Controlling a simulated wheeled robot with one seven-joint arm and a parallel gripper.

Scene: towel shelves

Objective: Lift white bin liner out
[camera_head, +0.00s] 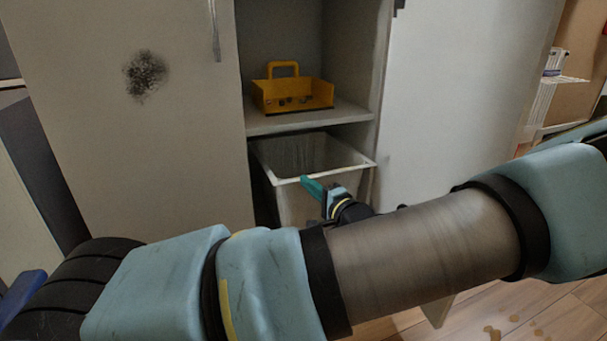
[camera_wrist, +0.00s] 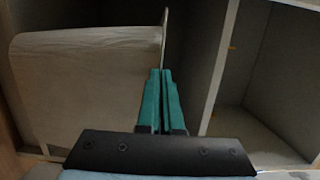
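The white bin liner (camera_head: 299,207) stands in the lower compartment of the cabinet, upright, with its open top showing. Its front rim runs across the compartment opening. My gripper (camera_head: 308,183) has teal fingers and reaches that front rim from outside. In the wrist view, the liner's pale wall (camera_wrist: 85,85) fills the left side, and its rim leads down to the tips of my gripper (camera_wrist: 160,72). The fingers lie close together, with the rim in line with the gap between them; they look shut on it. My arm hides the liner's lower part in the head view.
A yellow tool caddy (camera_head: 292,96) sits on the shelf (camera_head: 308,117) right above the liner. Cabinet side walls stand close on both sides. An open white door (camera_head: 440,100) is at the right. Wooden floor (camera_head: 545,315) with brown spots shows at the lower right.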

